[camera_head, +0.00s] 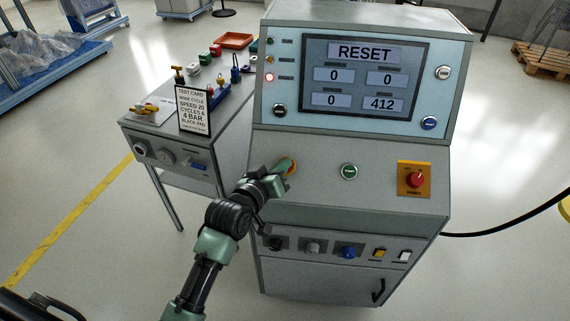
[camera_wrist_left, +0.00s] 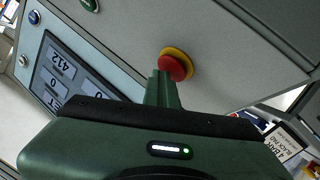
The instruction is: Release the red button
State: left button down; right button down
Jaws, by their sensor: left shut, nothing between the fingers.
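The red button (camera_wrist_left: 175,68) is a round mushroom head on a yellow ring, set in the grey sloping panel of the machine. My left gripper is shut and empty. Its green fingertips also show in the left wrist view (camera_wrist_left: 161,75), right beside the button and overlapping its edge. I cannot tell whether they touch it. My right gripper is not in view.
The machine's display (camera_head: 363,78) reads RESET, zeros and 412, with a red lamp (camera_head: 269,77) lit at its left. A green button (camera_head: 349,171) and a red knob on a yellow plate (camera_head: 414,180) are to the right. A side table (camera_head: 219,124) with a test card (camera_head: 193,109) stands left.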

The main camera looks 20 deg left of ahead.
pick_arm(q)
jog(key=shift+w+a+f, duration=0.1)
jog(key=shift+f, duration=0.45)
dwell(0.4)
jog(key=shift+r+p, duration=0.1)
jog(key=shift+p, duration=0.35)
jog(key=r+p, duration=0.1)
jog(key=s+r+p, duration=0.1)
jog(key=p, duration=0.1)
jog(key=s+r+p, duration=0.1)
jog(key=r+p, duration=0.1)
jog(key=shift+d, duration=0.2)
jog(key=shift+s+d+r+p, duration=0.1)
jog(key=shift+s+r+p, duration=0.55)
jog(key=shift+p, duration=0.45)
